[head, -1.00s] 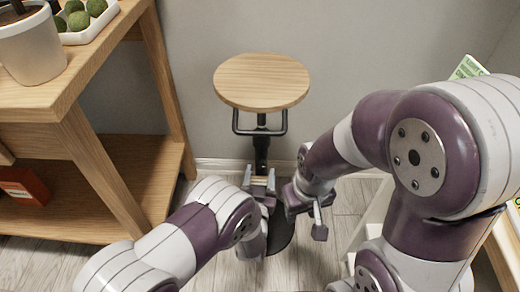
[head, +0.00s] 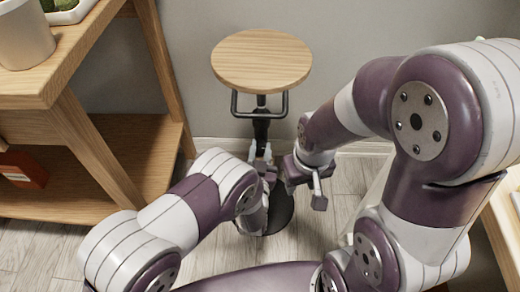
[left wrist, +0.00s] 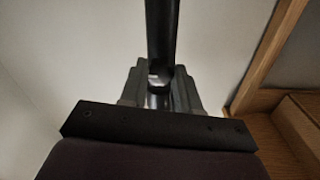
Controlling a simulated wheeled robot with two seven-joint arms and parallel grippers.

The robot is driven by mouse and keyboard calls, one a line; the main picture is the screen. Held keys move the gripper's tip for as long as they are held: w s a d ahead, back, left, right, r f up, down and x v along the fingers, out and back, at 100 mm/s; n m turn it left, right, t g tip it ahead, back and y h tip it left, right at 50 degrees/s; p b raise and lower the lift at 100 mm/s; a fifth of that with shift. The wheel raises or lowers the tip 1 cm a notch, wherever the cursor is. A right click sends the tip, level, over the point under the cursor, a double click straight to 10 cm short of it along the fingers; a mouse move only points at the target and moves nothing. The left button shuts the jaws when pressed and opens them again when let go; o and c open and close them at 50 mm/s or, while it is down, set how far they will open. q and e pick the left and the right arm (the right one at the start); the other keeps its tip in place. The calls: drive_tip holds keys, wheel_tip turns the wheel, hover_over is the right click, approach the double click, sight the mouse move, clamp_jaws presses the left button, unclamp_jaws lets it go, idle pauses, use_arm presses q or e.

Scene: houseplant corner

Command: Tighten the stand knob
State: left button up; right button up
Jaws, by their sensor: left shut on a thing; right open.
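The stand has a round wooden top (head: 261,61), a black frame under it and a dark post (head: 261,128) running down to a dark round base (head: 281,212). My left gripper (head: 260,157) is shut on the post, below the frame. In the left wrist view the post (left wrist: 162,35) runs down between the two grey fingers (left wrist: 158,85). My right gripper (head: 304,186) is open, just right of the post and apart from it. I cannot make out the stand knob; the grippers and my left arm hide part of the lower post.
A wooden shelf unit (head: 130,150) stands at the left, with a white pot (head: 22,38) and a white planter on top and a red box (head: 22,170) on its lower board. The wall is close behind the stand. Grey floor shows between.

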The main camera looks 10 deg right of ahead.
use_arm(q)
drive_tip(key=m+p, duration=0.2)
drive_tip(key=m, duration=0.1)
drive_tip(key=shift+r, duration=0.2)
drive_tip(key=m+p, duration=0.2)
drive_tip(key=m, duration=0.1)
drive_tip(key=shift+m, duration=0.4)
drive_tip(key=m+p, duration=0.1)
drive_tip(key=m, duration=0.2)
drive_tip(key=shift+y, duration=0.4)
drive_tip(key=m+p, duration=0.2)
drive_tip(key=m, duration=0.2)
drive_tip(key=shift+d+f+m, duration=0.1)
drive_tip(key=shift+m, duration=0.2)
drive_tip(key=m, duration=0.3)
drive_tip(key=shift+y+p, duration=0.3)
drive_tip(key=shift+p, duration=0.05)
drive_tip(key=m, duration=0.3)
drive_tip(key=shift+m, duration=0.4)
drive_tip(key=m, duration=0.3)
drive_tip(key=shift+f+y+p, duration=0.1)
drive_tip(key=shift+y+p, duration=0.2)
drive_tip(key=shift+p, duration=0.1)
drive_tip(key=shift+m, duration=2)
